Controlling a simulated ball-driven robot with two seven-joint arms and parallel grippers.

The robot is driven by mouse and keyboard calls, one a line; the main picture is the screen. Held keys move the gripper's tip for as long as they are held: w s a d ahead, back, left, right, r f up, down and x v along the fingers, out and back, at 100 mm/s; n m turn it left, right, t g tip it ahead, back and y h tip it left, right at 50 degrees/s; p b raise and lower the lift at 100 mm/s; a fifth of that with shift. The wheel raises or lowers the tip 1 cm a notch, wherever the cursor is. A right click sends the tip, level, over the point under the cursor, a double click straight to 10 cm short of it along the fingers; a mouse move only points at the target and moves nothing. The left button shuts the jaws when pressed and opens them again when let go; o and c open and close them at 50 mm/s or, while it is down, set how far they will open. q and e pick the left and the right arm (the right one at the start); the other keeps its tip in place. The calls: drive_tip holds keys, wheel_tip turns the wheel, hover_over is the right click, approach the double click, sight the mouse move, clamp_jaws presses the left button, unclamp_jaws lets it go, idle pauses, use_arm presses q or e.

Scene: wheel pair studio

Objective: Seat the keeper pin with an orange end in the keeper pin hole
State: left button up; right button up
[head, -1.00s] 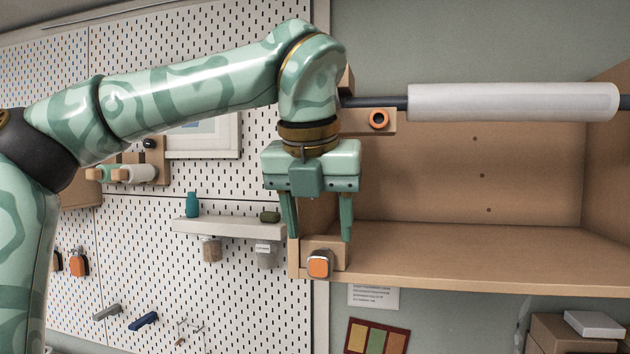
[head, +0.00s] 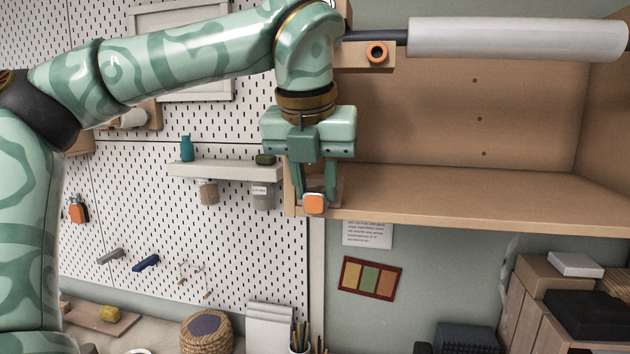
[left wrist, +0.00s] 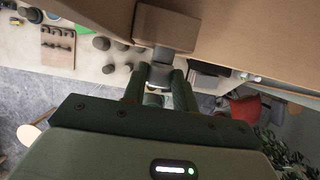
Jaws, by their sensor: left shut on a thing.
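The keeper pin with an orange end (head: 314,203) sits in a small wooden holder block (head: 292,196) at the shelf's front left corner, its orange end facing me. My left gripper (head: 317,192) points down and is shut on the pin. In the left wrist view the fingers (left wrist: 161,74) close around a grey part of the pin (left wrist: 166,56), next to the wooden block (left wrist: 165,24). My right gripper is not in view.
A white roller (head: 515,39) on a dark bar runs right from the bracket. The wooden shelf (head: 470,199) below it is empty. A pegboard (head: 110,190) with a small ledge (head: 222,170) stands at the left. Stacked boxes (head: 548,275) are at lower right.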

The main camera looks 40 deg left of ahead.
use_arm(q)
drive_tip(key=shift+s+d, duration=0.1)
drive_tip(key=shift+s, duration=0.05)
drive_tip(key=shift+s+d, duration=0.15)
drive_tip(key=shift+s, duration=0.15)
drive_tip(key=shift+s+d+b, duration=0.35)
drive_tip(key=shift+s+b, duration=0.25)
drive_tip(key=shift+s, duration=0.05)
drive_tip(key=shift+s+d, duration=0.15)
drive_tip(key=shift+s, duration=0.05)
drive_tip(key=shift+s, duration=0.1)
drive_tip(key=shift+s+d+b, duration=0.25)
drive_tip(key=shift+s+b, duration=0.15)
drive_tip(key=shift+s+d, duration=0.15)
drive_tip(key=shift+s, duration=0.1)
